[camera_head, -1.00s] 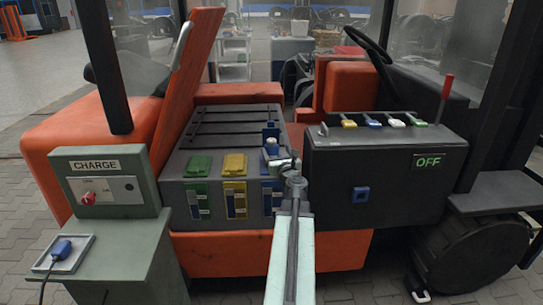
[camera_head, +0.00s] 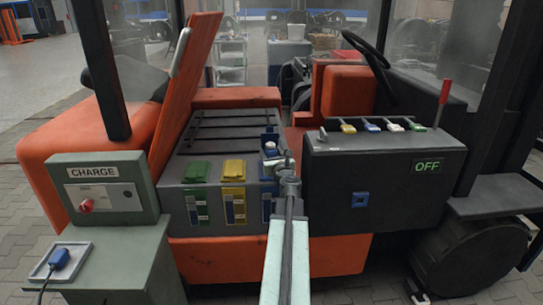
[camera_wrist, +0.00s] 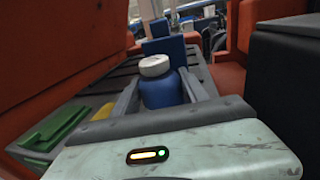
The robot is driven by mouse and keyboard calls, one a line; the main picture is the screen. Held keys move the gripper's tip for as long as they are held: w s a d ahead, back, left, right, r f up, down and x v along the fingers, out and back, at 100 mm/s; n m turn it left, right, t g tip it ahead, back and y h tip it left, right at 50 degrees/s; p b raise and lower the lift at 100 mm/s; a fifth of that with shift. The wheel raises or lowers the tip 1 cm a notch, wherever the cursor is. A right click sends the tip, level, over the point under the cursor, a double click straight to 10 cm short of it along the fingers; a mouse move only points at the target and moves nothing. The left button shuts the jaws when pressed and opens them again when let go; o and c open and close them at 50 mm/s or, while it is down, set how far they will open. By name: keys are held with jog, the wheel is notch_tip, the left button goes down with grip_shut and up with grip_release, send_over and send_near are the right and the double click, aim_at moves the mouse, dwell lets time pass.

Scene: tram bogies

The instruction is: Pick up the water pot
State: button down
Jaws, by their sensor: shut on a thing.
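The water pot is a small blue bottle with a white cap. It stands in the middle of the wrist view (camera_wrist: 160,88), between the two grey fingers of my gripper (camera_wrist: 162,98). My gripper is shut on it, one finger on each side. In the head view the pot's white cap (camera_head: 270,147) shows at the right end of the grey battery box (camera_head: 215,143), and my gripper (camera_head: 279,163) is beside it. The pot's lower part is hidden by my gripper. I cannot tell whether its base touches the box.
A raised blue flap (camera_wrist: 165,46) stands behind the pot. Green (camera_head: 197,171) and yellow (camera_head: 233,170) lids are to the left. A dark console (camera_head: 385,185) with levers is close on the right, and an orange upright panel (camera_head: 188,85) rises at the left.

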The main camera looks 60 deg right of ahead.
notch_tip(320, 180, up, 10)
jog(key=p, duration=0.9)
jog(key=shift+f, duration=0.1)
